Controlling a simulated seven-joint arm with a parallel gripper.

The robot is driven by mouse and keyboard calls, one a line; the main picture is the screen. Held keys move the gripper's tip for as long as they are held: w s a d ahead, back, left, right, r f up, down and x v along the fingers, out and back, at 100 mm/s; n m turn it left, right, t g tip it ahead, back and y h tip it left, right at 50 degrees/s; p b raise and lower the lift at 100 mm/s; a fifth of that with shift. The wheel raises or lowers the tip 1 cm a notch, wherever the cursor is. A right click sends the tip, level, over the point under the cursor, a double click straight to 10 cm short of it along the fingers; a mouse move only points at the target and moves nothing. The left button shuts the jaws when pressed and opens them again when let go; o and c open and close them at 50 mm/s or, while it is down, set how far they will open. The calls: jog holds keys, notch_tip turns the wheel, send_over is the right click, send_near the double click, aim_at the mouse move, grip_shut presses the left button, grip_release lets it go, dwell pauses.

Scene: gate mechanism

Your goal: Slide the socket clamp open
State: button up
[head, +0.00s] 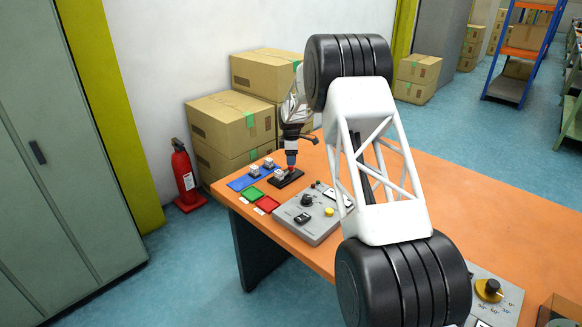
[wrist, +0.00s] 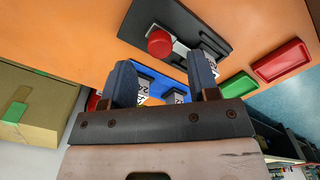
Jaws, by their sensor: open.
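The socket clamp (wrist: 190,46) is a black plate with a pale block and a round red knob (wrist: 160,42). In the head view the black plate (head: 287,179) lies on the orange table's far left part, partly hidden by my gripper. My gripper (wrist: 163,76) is open, with nothing visible held between its two blue-grey fingers. In the wrist view the red knob shows beyond the gap between the fingers; I cannot tell whether they touch it. The right finger overlaps the pale labelled block (wrist: 209,61). In the head view my gripper (head: 291,161) points down at the plate.
A blue tray (head: 238,184) with small pale blocks lies left of the plate. A green tray (head: 253,194) and a red tray (head: 267,204) lie in front. A grey control box (head: 317,229) stands to the right. Cardboard boxes (head: 230,122) stand behind the table.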

aim_at(288, 171)
jog(key=shift+f, duration=2.3)
